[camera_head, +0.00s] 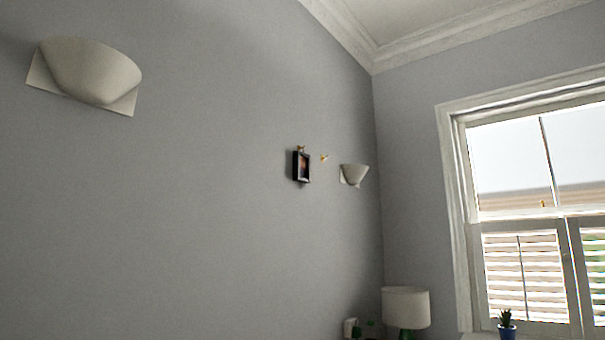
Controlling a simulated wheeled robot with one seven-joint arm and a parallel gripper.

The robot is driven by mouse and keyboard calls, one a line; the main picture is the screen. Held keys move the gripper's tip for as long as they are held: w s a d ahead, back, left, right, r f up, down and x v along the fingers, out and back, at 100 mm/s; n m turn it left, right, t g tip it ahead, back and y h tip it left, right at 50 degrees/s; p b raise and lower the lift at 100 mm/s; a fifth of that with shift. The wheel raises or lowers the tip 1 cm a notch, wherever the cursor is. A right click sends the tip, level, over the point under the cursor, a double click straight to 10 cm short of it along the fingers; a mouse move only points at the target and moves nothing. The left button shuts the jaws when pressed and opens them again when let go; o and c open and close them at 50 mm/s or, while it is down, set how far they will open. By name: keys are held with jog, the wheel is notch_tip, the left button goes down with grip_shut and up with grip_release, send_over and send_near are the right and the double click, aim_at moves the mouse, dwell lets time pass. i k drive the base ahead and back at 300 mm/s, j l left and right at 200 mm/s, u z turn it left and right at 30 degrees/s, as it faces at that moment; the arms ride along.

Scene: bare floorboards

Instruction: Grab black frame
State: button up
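A small black frame (296,166) hangs on the grey wall, a little right of the middle of the head view.
A second brass-coloured hook (324,157) and a white wall lamp (354,174) are right of the frame. Another wall lamp (92,70) is upper left. A table lamp (405,307) and a potted plant (506,325) stand low near the window (535,215).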

aim_at(302, 164)
jog(key=i+l+u, duration=0.1)
jog(key=u, duration=0.3)
jog(key=i+l+u, duration=0.1)
jog(key=u, duration=0.25)
jog(key=i+l+u, duration=0.1)
jog(key=u, duration=0.3)
jog(key=l+u, duration=0.15)
jog(key=u, duration=0.2)
